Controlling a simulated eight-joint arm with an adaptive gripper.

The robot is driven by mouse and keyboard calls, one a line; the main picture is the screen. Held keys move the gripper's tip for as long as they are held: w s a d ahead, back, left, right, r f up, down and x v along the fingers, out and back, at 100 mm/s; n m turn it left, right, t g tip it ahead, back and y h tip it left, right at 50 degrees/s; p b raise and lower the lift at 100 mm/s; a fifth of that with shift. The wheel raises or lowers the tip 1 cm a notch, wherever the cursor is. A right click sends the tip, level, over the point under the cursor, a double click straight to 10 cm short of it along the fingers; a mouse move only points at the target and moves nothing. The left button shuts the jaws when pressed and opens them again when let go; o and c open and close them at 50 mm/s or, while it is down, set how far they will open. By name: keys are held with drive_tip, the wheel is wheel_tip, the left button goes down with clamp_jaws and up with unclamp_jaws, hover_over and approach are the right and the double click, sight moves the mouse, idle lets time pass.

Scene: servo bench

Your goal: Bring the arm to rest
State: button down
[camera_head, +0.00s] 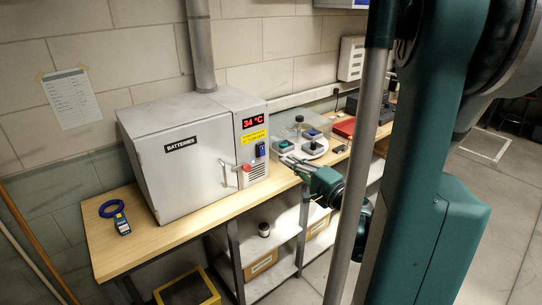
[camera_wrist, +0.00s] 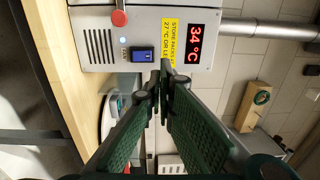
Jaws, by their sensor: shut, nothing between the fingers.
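My gripper (camera_head: 288,161) is at the bench's front edge, just right of the grey cabinet, in the head view. My green arm crosses the right side of the head view and hides part of the bench's far end.
The grey cabinet (camera_head: 175,160), labelled "BATTERIES", has a closed door and a red display (camera_head: 254,119) reading 34 °C. A blue clamp-like tool (camera_head: 115,216) lies left. Shelves (camera_head: 270,275) stand below.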

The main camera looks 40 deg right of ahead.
drive_tip(key=w+a+f+n+g+y, duration=0.15)
drive_tip(key=a+n+g, duration=0.25)
drive_tip(key=a, duration=0.8)
drive_tip(key=a+f+n+g+y, duration=0.25)
drive_tip(key=a+n, duration=0.25)
drive_tip(key=a, duration=0.8)
drive_tip(key=s+a+n+g+h, duration=0.2)
drive_tip(key=s+a+n, duration=0.2)
drive_tip(key=s, duration=0.4)
drive_tip(key=s+a+r+n+g+h, duration=0.1)
drive_tip(key=s+a+n+g+h, duration=0.1)
drive_tip(key=s+a+n, duration=0.3)
drive_tip(key=s+a+g, duration=0.1)
drive_tip(key=s+a, duration=0.1)
drive_tip(key=s, duration=0.2)
drive_tip(key=shift+s, duration=0.2)
